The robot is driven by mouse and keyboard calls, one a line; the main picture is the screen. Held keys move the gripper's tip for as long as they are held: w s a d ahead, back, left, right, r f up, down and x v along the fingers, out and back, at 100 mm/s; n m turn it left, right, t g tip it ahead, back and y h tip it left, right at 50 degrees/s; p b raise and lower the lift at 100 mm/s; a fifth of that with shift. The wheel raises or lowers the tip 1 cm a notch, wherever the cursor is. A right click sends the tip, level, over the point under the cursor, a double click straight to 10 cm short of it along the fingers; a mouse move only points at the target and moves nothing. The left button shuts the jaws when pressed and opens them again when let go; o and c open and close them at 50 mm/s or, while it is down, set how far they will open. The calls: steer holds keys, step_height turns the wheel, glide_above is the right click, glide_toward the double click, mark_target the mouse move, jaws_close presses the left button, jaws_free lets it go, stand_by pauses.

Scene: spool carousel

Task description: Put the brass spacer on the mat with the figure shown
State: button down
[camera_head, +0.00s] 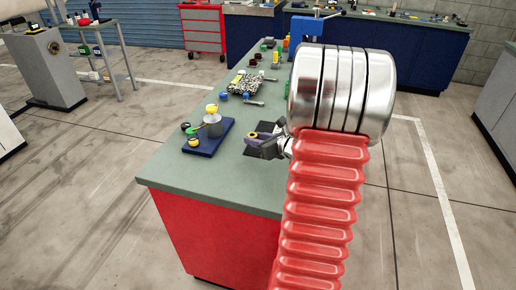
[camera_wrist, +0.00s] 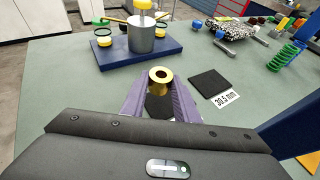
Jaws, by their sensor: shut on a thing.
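My gripper (camera_wrist: 160,88) has purple fingers shut on the brass spacer (camera_wrist: 160,77), a short ring with a dark hole, held upright between the tips. In the head view my gripper (camera_head: 264,136) is over the bench, with the spacer (camera_head: 252,134) at its tip. A square black mat (camera_wrist: 209,83) lies just right of the spacer in the wrist view. A white card (camera_wrist: 226,99) reading "30.5 mm" lies at its near edge. A dark patch (camera_wrist: 158,107) shows between the fingers below the spacer; I cannot tell whether it is another mat.
A blue base (camera_wrist: 118,57) with a grey cylinder (camera_wrist: 141,38), a yellow knob and ringed arms stands ahead-left. A green spring (camera_wrist: 286,55), a speckled block (camera_wrist: 233,27) and small parts lie to the right. The left bench top is clear.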

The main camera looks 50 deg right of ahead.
mark_target(256, 155)
steer(key=shift+f, duration=0.45)
steer(key=shift+f, duration=1.85)
steer(key=c, duration=1.4)
jaws_free()
steer(key=shift+f, duration=0.1)
steer(key=v, duration=1.2)
